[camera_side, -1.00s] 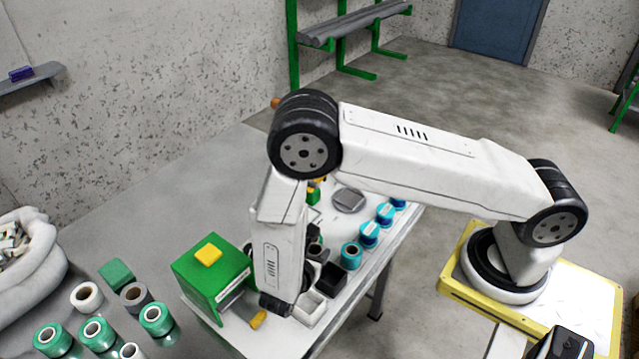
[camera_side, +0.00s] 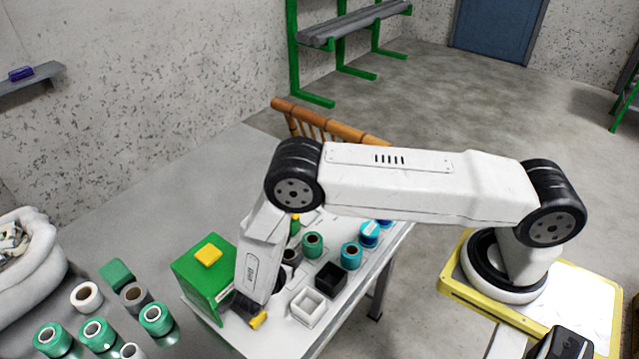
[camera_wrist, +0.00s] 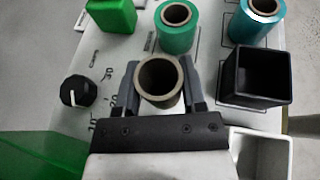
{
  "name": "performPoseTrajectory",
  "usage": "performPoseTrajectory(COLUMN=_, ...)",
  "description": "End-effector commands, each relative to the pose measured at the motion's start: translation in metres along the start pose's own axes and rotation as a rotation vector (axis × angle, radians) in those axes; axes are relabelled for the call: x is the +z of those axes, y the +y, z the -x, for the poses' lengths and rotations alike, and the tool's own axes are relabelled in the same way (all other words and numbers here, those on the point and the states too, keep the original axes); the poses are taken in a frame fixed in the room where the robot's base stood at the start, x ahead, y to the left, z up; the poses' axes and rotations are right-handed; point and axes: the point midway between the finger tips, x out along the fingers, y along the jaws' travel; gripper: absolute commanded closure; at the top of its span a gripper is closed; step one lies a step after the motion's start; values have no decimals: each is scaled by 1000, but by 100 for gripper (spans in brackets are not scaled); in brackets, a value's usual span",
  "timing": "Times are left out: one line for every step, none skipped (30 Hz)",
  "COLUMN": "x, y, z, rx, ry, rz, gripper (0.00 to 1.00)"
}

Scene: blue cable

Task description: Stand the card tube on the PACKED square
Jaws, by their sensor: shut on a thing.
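My gripper (camera_wrist: 161,92) is shut on the card tube (camera_wrist: 160,101), one finger on each side of it. In the wrist view the tube looks upright, its open brown rim facing the camera. Its lower end is hidden, so I cannot tell whether it touches the white board (camera_wrist: 100,60). In the side view the gripper is largely hidden by my arm. Outlined squares show on the board around the green spool and by the black box, but I can read no PACKED label.
A green spool (camera_wrist: 177,28) stands just beyond the tube, with a blue spool (camera_wrist: 257,20) to its right. A black open box (camera_wrist: 262,78) and a white open box (camera_wrist: 262,150) stand on the right. A black knob (camera_wrist: 78,89) and green block (camera_wrist: 111,15) are on the left.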

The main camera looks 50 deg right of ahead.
Motion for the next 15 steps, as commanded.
performPoseTrajectory(x=0, y=0, z=0, rx=0, ry=0, rz=0, gripper=100)
performPoseTrajectory(x=0, y=0, z=0, rx=0, ry=0, rz=0, gripper=100)
performPoseTrajectory(x=0, y=0, z=0, rx=0, ry=0, rz=0, gripper=100)
performPoseTrajectory(x=-1, y=0, z=0, rx=0, ry=0, rz=0, gripper=100)
performPoseTrajectory(x=-1, y=1, z=-1, rx=0, ry=0, rz=0, gripper=100)
performPoseTrajectory(x=-3, y=2, z=-2, rx=-1, ry=0, rz=0, gripper=100)
performPoseTrajectory(x=-4, y=2, z=-2, rx=-1, ry=-1, rz=0, gripper=100)
performPoseTrajectory(x=-5, y=4, z=-3, rx=-1, ry=-1, rz=0, gripper=100)
performPoseTrajectory(x=-8, y=3, z=-4, rx=-1, ry=-1, rz=1, gripper=100)
performPoseTrajectory(x=-11, y=3, z=-6, rx=-1, ry=-1, rz=2, gripper=100)
performPoseTrajectory(x=-14, y=3, z=-7, rx=-1, ry=-1, rz=2, gripper=100)
performPoseTrajectory(x=-17, y=3, z=-8, rx=-1, ry=-1, rz=2, gripper=100)
performPoseTrajectory(x=-20, y=3, z=-9, rx=-1, ry=-1, rz=1, gripper=100)
performPoseTrajectory(x=-22, y=3, z=-10, rx=-1, ry=-1, rz=2, gripper=100)
performPoseTrajectory(x=-25, y=3, z=-11, rx=-1, ry=-1, rz=1, gripper=100)
